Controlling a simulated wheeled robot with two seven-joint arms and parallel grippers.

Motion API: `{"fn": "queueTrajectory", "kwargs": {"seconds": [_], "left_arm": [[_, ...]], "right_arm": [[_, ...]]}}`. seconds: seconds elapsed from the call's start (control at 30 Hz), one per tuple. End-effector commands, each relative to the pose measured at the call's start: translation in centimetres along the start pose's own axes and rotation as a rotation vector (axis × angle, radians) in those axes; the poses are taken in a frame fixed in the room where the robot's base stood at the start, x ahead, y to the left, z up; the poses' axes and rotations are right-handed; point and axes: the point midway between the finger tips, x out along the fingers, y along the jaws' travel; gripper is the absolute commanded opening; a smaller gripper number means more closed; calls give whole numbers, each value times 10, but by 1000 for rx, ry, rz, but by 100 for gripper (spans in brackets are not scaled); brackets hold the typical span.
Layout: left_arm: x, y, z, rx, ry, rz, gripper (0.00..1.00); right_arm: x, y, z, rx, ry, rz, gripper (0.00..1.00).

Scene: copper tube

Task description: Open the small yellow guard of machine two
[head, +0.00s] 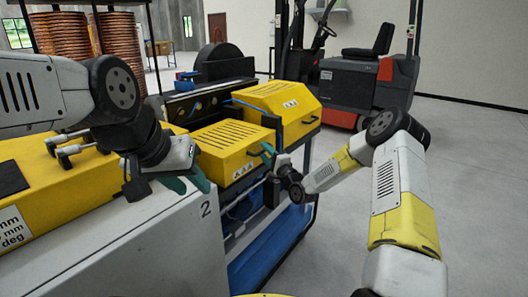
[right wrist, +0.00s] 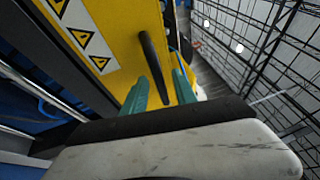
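The yellow guard of machine two (head: 228,146), a slotted box with warning stickers, is down in the head view, behind the grey cabinet marked 2. My right gripper (head: 268,153) is at the guard's right front side. In the right wrist view, the black handle (right wrist: 152,62) on the yellow guard face (right wrist: 118,45) runs between the two teal fingers of my right gripper (right wrist: 160,90). The fingers are apart, with visible gaps beside the handle. My left gripper (head: 187,182) hangs over the grey cabinet, its teal fingers spread and empty.
A second yellow guard (head: 285,100) with its own handle sits just behind the first. The grey cabinet (head: 150,240) fills the near left. A forklift (head: 355,80) stands behind, and copper coils (head: 65,40) stand back left. The floor at right is clear.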

Motion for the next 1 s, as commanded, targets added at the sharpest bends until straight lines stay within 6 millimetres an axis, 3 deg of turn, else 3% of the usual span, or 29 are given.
{"fn": "queueTrajectory", "kwargs": {"seconds": [0.37, 0.4, 0.57, 1.0], "left_arm": [[0, 0, 0, 0, 0, 0, 36], [0, 0, 0, 0, 0, 0, 36], [0, 0, 0, 0, 0, 0, 36], [0, 0, 0, 0, 0, 0, 36]], "right_arm": [[11, 0, 0, 0, 1, 1, 34], [11, 0, 0, 0, 1, 1, 32], [11, 0, 0, 0, 1, 1, 1], [10, 0, 0, -1, 1, 2, 0]]}}
